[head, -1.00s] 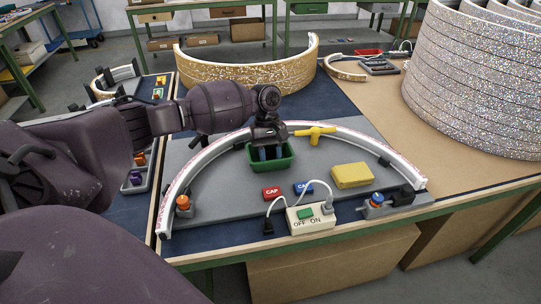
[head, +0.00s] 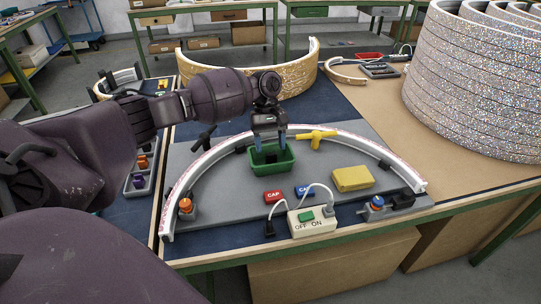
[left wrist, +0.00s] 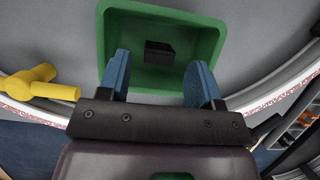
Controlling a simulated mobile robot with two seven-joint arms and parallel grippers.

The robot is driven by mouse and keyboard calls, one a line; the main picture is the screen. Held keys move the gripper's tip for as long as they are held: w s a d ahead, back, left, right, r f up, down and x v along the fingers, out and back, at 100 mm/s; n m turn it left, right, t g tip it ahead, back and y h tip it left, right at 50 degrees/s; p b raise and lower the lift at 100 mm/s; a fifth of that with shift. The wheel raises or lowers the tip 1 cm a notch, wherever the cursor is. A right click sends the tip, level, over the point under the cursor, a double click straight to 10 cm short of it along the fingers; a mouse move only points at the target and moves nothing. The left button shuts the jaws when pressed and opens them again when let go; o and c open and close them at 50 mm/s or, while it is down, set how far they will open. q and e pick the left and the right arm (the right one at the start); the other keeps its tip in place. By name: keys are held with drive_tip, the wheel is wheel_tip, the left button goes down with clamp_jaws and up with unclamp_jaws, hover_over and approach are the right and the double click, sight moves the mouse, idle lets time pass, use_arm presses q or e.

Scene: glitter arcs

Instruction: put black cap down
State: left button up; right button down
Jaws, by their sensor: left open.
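The black cap (left wrist: 160,52) is a small dark block lying on the floor of the green bin (left wrist: 212,35), as the left wrist view shows. In the head view the bin (head: 272,168) stands on the grey board inside the white arc, and I cannot make out the cap in it. My left gripper (head: 270,146) is just above the bin, pointing down. Its blue fingers (left wrist: 160,65) are spread apart, with nothing between them, and the cap lies below, apart from them. My right gripper is not in view.
A white arc (head: 348,138) curves around the bin, with a yellow T-shaped handle (head: 317,139) behind it. Red (head: 273,196) and blue (head: 304,190) CAP blocks, a switch box (head: 311,221) with cables and a yellow sponge (head: 352,178) lie in front and right.

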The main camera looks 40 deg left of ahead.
use_arm(q)
drive_tip(key=v, duration=0.7)
drive_tip(key=shift+r+p, duration=0.15)
drive_tip(key=shift+p, duration=0.15)
